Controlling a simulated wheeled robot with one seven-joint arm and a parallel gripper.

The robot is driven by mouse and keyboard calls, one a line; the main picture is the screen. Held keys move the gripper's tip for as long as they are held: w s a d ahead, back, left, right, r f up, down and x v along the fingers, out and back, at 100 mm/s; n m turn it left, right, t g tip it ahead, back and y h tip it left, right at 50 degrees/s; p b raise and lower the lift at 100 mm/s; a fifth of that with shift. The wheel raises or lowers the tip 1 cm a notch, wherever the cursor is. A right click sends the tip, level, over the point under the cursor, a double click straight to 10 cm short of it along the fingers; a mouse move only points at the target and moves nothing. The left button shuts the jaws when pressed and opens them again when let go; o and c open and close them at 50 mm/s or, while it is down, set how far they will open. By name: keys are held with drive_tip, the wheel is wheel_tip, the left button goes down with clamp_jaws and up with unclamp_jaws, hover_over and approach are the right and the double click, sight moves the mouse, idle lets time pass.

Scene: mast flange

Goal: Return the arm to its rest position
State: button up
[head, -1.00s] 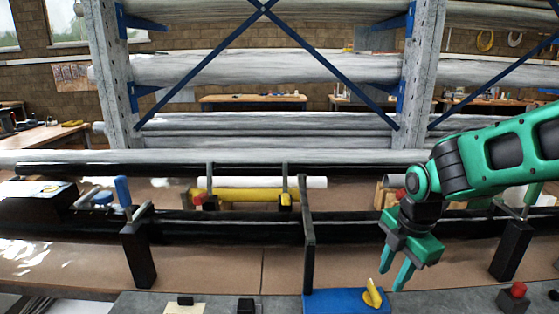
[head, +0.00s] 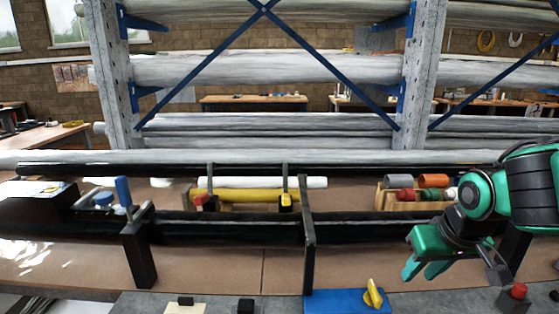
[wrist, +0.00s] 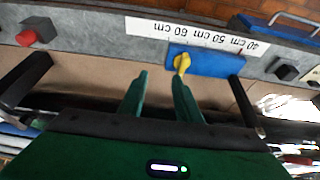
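My gripper (head: 424,270) is at the lower right of the head view, held above the bench near its front edge. Its two green fingers are apart with nothing between them. The fingers also show in the wrist view (wrist: 158,98), pointing toward the bench's front strip. My green and black arm comes in from the right edge of the head view, its elbow bent and partly cut off by the frame.
A blue plate (head: 345,302) with a yellow knob (head: 373,293) is left of my gripper. A red button (head: 518,290) is to its right. A crate (head: 382,203) of coloured cylinders stands behind. Black posts (head: 308,240) rise from the bench.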

drive_tip(key=s+d+f+m+g, duration=0.1)
drive_tip(key=s+d+m+g, duration=0.1)
drive_tip(key=s+d, duration=0.3)
drive_tip(key=s+d+f+m+g, duration=0.1)
drive_tip(key=s+d+m, duration=0.3)
drive_tip(key=s, duration=0.8)
drive_tip(key=shift+d+g, duration=0.8)
drive_tip(key=shift+d, duration=0.4)
drive_tip(key=shift+w, duration=0.1)
drive_tip(key=shift+w+f, duration=0.2)
drive_tip(key=shift+w, duration=0.4)
